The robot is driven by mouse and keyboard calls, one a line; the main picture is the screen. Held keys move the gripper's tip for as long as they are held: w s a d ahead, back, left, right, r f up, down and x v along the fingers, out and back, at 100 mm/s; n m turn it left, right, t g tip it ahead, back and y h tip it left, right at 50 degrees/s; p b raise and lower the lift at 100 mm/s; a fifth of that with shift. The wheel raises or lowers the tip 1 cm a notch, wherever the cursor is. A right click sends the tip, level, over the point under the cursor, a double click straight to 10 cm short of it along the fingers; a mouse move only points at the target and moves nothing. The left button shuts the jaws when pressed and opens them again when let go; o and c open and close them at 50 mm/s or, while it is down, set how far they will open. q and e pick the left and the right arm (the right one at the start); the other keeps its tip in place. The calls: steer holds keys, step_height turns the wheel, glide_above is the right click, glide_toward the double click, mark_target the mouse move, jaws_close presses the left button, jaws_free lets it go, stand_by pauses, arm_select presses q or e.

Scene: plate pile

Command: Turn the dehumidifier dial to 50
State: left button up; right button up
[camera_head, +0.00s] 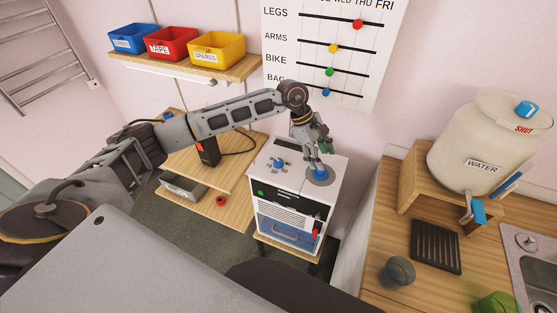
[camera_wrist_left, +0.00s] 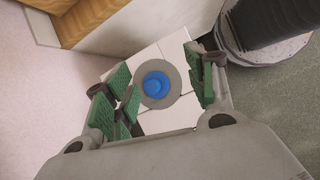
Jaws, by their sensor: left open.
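The dehumidifier (camera_head: 292,210) is a white box with a dark front panel and a bluish clear tank low down, standing on a low wooden stand. Its top carries a blue knob (camera_head: 280,163) with marks around it at the left, and a grey round disc (camera_head: 319,176) at the right. My left gripper (camera_head: 320,156) points down over the grey disc. In the left wrist view, a blue round dial (camera_wrist_left: 156,85) in a grey ring lies between the open green-padded fingers (camera_wrist_left: 160,92). Contact cannot be told, and no numbers are readable. My right gripper is out of view.
A wooden counter (camera_head: 365,255) at the right holds a water barrel (camera_head: 484,145), a black rack (camera_head: 436,247) and a cup (camera_head: 398,271). Behind my left arm is a wooden shelf unit (camera_head: 236,178) with a black device (camera_head: 207,150). Coloured bins (camera_head: 172,46) sit on a wall shelf.

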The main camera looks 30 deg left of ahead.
mark_target(279, 161)
arm_select(q)
steer(key=w+a+r+y, duration=0.1)
steer(key=a+y, duration=0.4)
steer(key=a, duration=1.1)
steer(key=shift+w+r+g+y, duration=0.3)
steer(key=shift+w+r+y, duration=0.1)
steer(key=shift+w, duration=0.2)
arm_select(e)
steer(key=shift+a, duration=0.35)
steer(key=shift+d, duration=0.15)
arm_select(q)
step_height(279, 161, down, 14)
steer(key=p, duration=0.3)
steer(key=shift+r, duration=0.1)
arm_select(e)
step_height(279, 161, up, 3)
arm_select(q)
steer(key=shift+c, duration=0.3)
steer(key=c, duration=1)
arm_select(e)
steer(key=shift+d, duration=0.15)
